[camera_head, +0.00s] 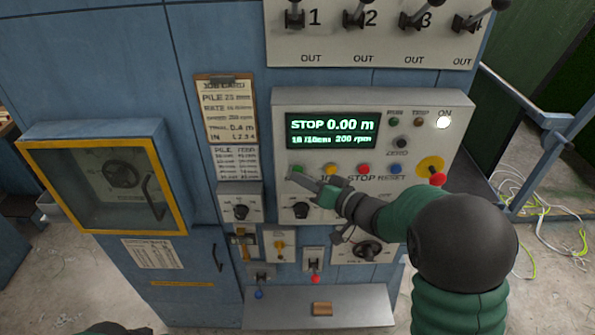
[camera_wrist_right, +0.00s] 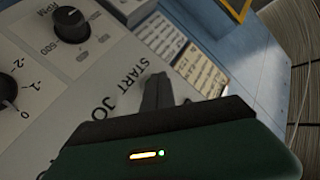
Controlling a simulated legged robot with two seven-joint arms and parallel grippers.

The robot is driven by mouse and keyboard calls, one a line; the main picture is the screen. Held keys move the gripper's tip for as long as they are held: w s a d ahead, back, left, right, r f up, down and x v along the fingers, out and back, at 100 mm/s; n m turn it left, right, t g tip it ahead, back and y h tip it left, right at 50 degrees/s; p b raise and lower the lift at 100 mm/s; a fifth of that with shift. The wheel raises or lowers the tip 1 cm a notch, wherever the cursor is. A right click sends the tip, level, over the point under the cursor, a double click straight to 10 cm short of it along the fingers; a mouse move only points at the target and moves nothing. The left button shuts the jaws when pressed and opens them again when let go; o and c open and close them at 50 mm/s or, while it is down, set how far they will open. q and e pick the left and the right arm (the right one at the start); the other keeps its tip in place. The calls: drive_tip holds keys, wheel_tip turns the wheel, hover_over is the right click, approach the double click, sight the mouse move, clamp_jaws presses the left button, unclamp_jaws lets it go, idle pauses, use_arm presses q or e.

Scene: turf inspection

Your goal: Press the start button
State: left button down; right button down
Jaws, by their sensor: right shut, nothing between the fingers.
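The control panel (camera_head: 282,130) is a light grey box on a blue cabinet, with a display (camera_head: 330,131) reading STOP 0.00 m. The green start button (camera_head: 297,169) is at the left end of its button row. My right gripper (camera_head: 292,177) is shut and empty, its fingertips just below and left of the green button. I cannot tell whether they touch it. In the right wrist view the shut fingers (camera_wrist_right: 158,92) point at the panel beside the START label (camera_wrist_right: 130,72); the button is hidden there. My left gripper is out of view.
Yellow (camera_head: 328,168), red (camera_head: 363,169) and blue (camera_head: 396,169) buttons sit right of the green one. A red knob on a yellow plate (camera_head: 431,165) is farther right. Knobs and switches lie below, a shelf (camera_head: 350,310) lower down, and levers (camera_head: 295,18) above.

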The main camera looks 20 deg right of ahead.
drive_tip(key=shift+w+d, duration=0.1)
drive_tip(key=shift+w, duration=0.2)
idle(0.4)
drive_tip(key=shift+r, duration=0.1)
drive_tip(key=shift+s+a, duration=0.25)
drive_tip(key=shift+s, duration=0.6)
drive_tip(key=s, duration=0.1)
drive_tip(key=s+a, duration=0.1)
drive_tip(key=s, duration=0.3)
drive_tip(key=shift+a+p, duration=0.25)
drive_tip(key=shift+p, duration=0.05)
drive_tip(key=shift+w, duration=0.15)
